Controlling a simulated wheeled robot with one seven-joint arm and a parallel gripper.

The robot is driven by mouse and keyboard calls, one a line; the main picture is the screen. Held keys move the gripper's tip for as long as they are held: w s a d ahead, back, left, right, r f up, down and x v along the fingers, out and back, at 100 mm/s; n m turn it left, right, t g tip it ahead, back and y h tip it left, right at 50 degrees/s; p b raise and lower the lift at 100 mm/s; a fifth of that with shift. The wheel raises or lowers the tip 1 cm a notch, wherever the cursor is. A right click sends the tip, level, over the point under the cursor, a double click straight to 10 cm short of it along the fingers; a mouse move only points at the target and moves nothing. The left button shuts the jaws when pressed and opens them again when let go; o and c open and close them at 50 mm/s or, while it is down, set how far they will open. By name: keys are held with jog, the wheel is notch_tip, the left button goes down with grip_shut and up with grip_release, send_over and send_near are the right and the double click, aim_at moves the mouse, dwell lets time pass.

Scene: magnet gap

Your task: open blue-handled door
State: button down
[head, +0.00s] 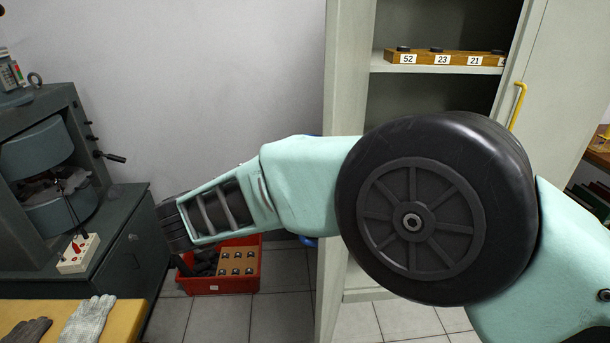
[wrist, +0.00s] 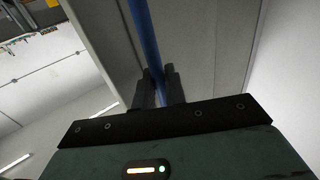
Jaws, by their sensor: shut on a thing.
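The blue-handled door (head: 345,60) stands swung out from the cabinet, seen nearly edge-on in the head view, with the cabinet's left part open to sight. In the head view only the lower end of the blue handle (head: 308,241) and a bit of its top show, left of the door; my arm covers the rest. In the wrist view the blue handle (wrist: 144,30) runs down between the two dark fingers of my gripper (wrist: 160,82), which is shut on it. The door panel (wrist: 195,50) fills the wrist view's middle. My gripper's fingers are hidden in the head view.
A yellow handle (head: 518,105) is on the cabinet's right door (head: 565,80). A shelf holds a wooden block (head: 440,58) labelled 52, 23, 21. A red crate (head: 225,284) stands on the floor at left, near the dark machine (head: 55,180) and a bench with gloves (head: 90,318).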

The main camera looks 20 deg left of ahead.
jog(key=shift+w+r, duration=0.15)
jog(key=shift+w, duration=0.05)
jog(key=c, duration=1.5)
grip_release()
jog(key=shift+d, duration=0.1)
jog(key=shift+c, duration=0.2)
jog(key=shift+s, duration=0.15)
jog(key=b+v, duration=0.2)
jog(key=v, duration=1.5)
jog(key=shift+a, duration=0.25)
jog(key=shift+s, duration=0.1)
